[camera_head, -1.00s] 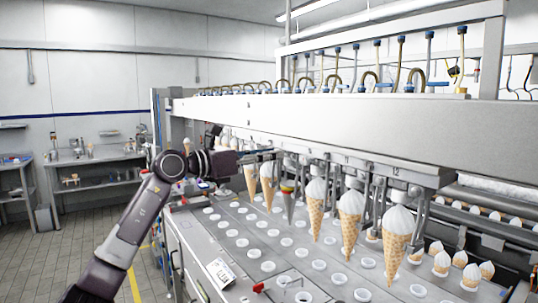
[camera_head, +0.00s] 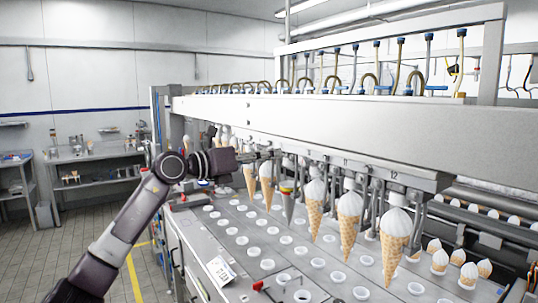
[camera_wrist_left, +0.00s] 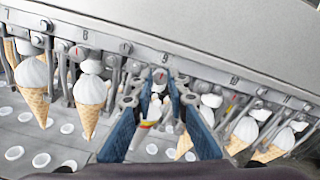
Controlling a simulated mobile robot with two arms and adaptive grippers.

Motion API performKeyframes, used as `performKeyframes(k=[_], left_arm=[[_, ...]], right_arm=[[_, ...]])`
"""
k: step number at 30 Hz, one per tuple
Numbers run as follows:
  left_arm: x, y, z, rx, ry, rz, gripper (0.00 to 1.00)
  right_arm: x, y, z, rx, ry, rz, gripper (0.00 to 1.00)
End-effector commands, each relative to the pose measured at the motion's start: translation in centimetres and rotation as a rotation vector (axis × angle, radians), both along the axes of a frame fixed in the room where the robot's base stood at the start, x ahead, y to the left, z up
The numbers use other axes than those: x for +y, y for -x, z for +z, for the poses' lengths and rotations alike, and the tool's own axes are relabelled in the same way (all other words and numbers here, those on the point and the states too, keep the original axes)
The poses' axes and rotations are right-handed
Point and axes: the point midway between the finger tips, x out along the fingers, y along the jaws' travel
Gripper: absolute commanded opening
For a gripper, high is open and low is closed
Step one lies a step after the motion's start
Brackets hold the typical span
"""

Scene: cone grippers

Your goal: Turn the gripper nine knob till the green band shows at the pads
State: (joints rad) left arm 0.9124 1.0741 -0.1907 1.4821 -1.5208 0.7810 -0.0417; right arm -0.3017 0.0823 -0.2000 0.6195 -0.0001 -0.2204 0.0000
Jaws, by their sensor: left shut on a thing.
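In the left wrist view my left gripper (camera_wrist_left: 160,84) has its blue fingers closed in around a small knob (camera_wrist_left: 160,75) with a red mark, under the label 9 on the machine's rail. In the head view the left gripper (camera_head: 272,154) reaches the rail from the left, and its fingers hide the knob. Just below hangs a grey cone-shaped gauge (camera_head: 287,204) with a coloured band near its top. Yellow and red show on it in the head view. The gauge also shows between the fingers in the left wrist view (camera_wrist_left: 147,121), partly hidden. I cannot make out green at the pads.
White-topped wafer cones (camera_head: 349,215) hang in a row on both sides of the gauge. Below is a metal conveyor bed (camera_head: 240,226) with rows of white-rimmed holes. The machine's long white beam (camera_head: 380,129) runs above the gripper. Open floor (camera_head: 90,215) lies at left.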

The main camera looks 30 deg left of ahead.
Motion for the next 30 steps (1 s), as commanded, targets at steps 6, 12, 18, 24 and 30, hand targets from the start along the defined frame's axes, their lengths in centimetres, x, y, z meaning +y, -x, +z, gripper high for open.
performKeyframes(k=[6, 12, 18, 24, 30], left_arm=[[0.0, 0.0, 0.1, -0.002, -0.001, 0.002, 0.22], [0.0, 0.0, 0.0, -0.002, -0.002, 0.0, 0.32], [0.1, 0.1, 0.0, -0.002, -0.003, 0.001, 0.32], [0.7, 1.5, -0.1, 0.001, -0.005, 0.003, 0.32], [1.6, 3.7, -0.2, 0.002, -0.004, 0.004, 0.32]], right_arm=[[0.3, -0.1, 0.0, -0.001, -0.004, -0.002, 0.4], [0.5, -0.2, 0.0, -0.003, -0.006, -0.002, 0.4], [0.2, -0.4, 0.0, -0.006, -0.002, -0.001, 0.4], [0.2, -0.3, 0.0, -0.004, -0.002, -0.001, 0.4], [0.2, -0.2, 0.0, -0.003, -0.003, -0.001, 0.4]])
